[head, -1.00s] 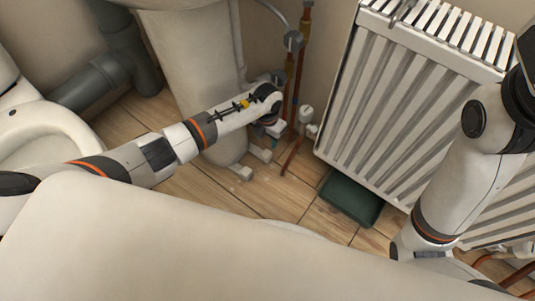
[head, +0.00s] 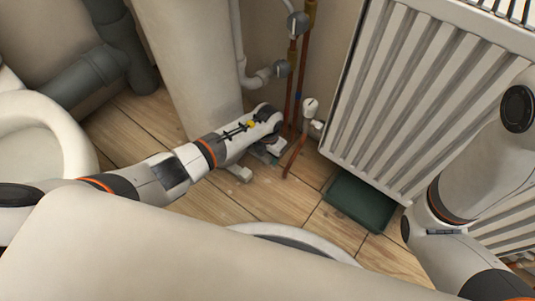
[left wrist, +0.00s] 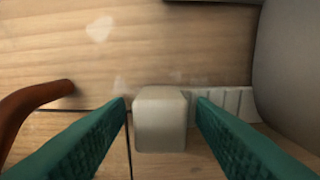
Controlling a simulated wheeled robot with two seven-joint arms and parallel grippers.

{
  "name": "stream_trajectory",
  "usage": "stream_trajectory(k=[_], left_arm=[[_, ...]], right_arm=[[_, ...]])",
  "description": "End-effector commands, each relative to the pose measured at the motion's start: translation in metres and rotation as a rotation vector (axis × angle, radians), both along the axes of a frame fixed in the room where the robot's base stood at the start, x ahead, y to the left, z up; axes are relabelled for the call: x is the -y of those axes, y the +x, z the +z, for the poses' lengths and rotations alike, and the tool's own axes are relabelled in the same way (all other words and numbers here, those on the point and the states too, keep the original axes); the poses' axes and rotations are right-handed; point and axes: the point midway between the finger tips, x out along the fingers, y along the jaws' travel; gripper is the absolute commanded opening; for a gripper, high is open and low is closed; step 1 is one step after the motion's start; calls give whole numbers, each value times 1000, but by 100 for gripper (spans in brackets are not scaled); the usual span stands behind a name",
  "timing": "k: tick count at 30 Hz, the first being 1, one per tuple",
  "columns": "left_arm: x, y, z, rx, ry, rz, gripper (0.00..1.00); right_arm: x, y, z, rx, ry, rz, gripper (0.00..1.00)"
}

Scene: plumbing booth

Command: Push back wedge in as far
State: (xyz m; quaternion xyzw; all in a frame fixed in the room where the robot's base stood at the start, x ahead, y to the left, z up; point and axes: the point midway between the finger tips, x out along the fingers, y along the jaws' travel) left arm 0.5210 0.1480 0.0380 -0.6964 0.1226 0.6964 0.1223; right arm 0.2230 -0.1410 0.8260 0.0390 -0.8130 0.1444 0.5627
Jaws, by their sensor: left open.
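In the left wrist view a pale, blocky wedge end (left wrist: 160,120) lies on the wooden floor. A white ribbed strip (left wrist: 225,102) runs from beside it to the foot of the grey-beige pedestal (left wrist: 290,65); it looks like the wedge's thin part. My left gripper (left wrist: 160,101) is open, its teal fingers on either side of the block with small gaps in the picture. In the head view the left gripper (head: 268,155) is low by the pedestal (head: 188,70) and hides the back wedge there. A front wedge (head: 238,173) sticks out at the pedestal's base. My right gripper is out of view.
Copper pipes (head: 293,90) and a white-capped valve (head: 310,106) stand right beside the left gripper. A radiator (head: 400,100) and a dark green box (head: 358,203) are to the right. A toilet (head: 45,140) is at left. Open floor (head: 255,200) lies in front.

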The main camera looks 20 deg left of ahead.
Motion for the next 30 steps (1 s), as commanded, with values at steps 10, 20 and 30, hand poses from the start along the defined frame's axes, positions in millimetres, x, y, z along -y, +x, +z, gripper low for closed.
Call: stream_trajectory(k=[10,20,30], left_arm=[[0,0,0,0,0,0,0],[-15,5,2,1,5,1,0],[-15,5,0,0,2,1,40]], right_arm=[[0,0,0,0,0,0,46],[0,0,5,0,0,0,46],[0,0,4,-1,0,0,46]])
